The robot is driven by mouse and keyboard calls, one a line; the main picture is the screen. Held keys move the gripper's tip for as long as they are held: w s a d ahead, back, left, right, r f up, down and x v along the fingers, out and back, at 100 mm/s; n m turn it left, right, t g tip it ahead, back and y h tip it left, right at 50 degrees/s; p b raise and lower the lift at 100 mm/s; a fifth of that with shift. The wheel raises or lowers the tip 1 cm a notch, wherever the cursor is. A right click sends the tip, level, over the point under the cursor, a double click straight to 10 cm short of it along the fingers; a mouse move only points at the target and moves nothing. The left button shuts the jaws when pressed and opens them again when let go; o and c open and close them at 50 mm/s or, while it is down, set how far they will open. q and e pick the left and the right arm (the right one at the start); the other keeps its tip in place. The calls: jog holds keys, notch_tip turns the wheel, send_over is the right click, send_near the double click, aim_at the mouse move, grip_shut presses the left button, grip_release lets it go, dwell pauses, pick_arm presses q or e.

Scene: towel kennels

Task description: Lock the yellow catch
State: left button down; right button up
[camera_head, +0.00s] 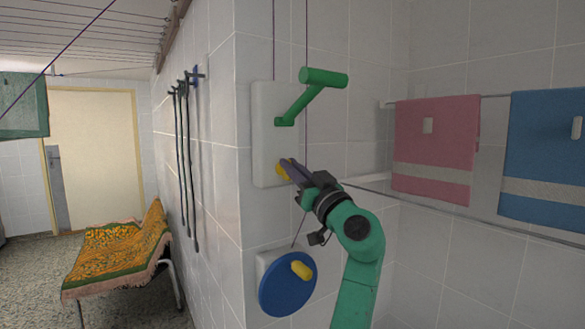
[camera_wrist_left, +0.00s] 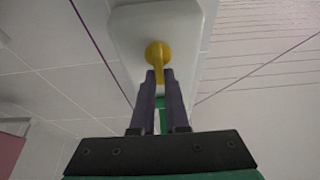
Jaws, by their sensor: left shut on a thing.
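The yellow catch (camera_head: 281,170) is on the lower part of a white wall plate (camera_head: 265,105). In the left wrist view the catch (camera_wrist_left: 158,53) shows a round hub and a narrow lever between my fingers. My left gripper (camera_head: 290,170) is shut on the catch's lever; in the wrist view its dark fingers (camera_wrist_left: 159,80) flank the lever. A green crank handle (camera_head: 308,93) sticks out from the same plate above the catch. Part of the catch is hidden by the fingers in the head view. My right gripper is not in view.
A blue disc (camera_head: 285,285) with a yellow knob (camera_head: 301,269) is on the wall below. Pink (camera_head: 437,140) and blue (camera_head: 545,150) towels hang on a rail at right. Dark leads (camera_head: 185,150) hang at left. A bench with an orange cloth (camera_head: 115,250) stands at left.

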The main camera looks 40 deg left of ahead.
pick_arm(q)
jog(key=shift+m, duration=0.3)
jog(key=m+t+h+p, duration=0.1)
jog(key=m, duration=0.2)
jog(key=m+t+h+p, duration=0.1)
jog(key=m+t, duration=0.1)
jog(key=m, duration=0.1)
jog(key=m+t+h+p, duration=0.1)
jog(key=m, duration=0.2)
jog(key=shift+w+d+r+m+t, duration=0.1)
jog(key=shift+w+r+m+t, duration=0.05)
jog(key=shift+w+m+t, duration=0.2)
jog(key=shift+f+m+h+p, duration=0.2)
jog(key=shift+m+h+p, duration=0.55)
jog(key=shift+m+p, duration=1.55)
jog(key=shift+f+m+h+p, duration=0.15)
jog(key=shift+m+h+p, duration=0.65)
jog(key=shift+m+p, duration=1.55)
jog(key=shift+f+m+h+p, duration=0.2)
jog(key=shift+m+h+p, duration=0.95)
jog(key=shift+p, duration=1.9)
jog(key=shift+m+y, duration=0.35)
jog(key=shift+y, duration=0.05)
jog(key=shift+f, duration=0.1)
jog(key=c, duration=0.9)
grip_release()
jog(key=shift+w, duration=0.1)
